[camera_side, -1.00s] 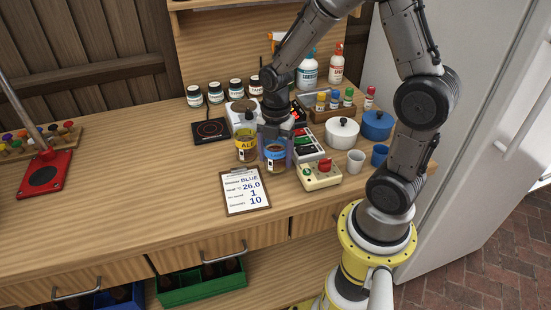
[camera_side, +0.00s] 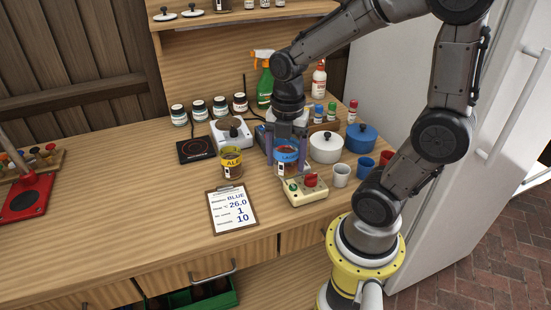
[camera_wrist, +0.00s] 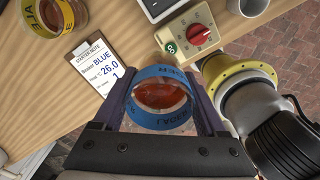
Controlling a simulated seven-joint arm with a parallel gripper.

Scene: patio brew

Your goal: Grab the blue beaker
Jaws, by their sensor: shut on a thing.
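The blue beaker (camera_side: 286,154) is a clear glass with a blue lettered band and reddish-amber contents. My gripper (camera_side: 287,148) points down in the side view, with a finger on each side of the beaker. It is shut on the beaker and appears to hold it above the bench. In the wrist view the blue beaker (camera_wrist: 160,123) sits between the two fingers (camera_wrist: 162,102), its opening toward the camera. Its underside is hard to make out.
A yellow-banded ALE beaker (camera_side: 232,162) stands left of the blue one. A beige box with a red knob (camera_side: 304,188) is just in front. A clipboard note (camera_side: 233,209), white pot (camera_side: 326,147), blue pot (camera_side: 361,138) and cups (camera_side: 341,175) are nearby.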

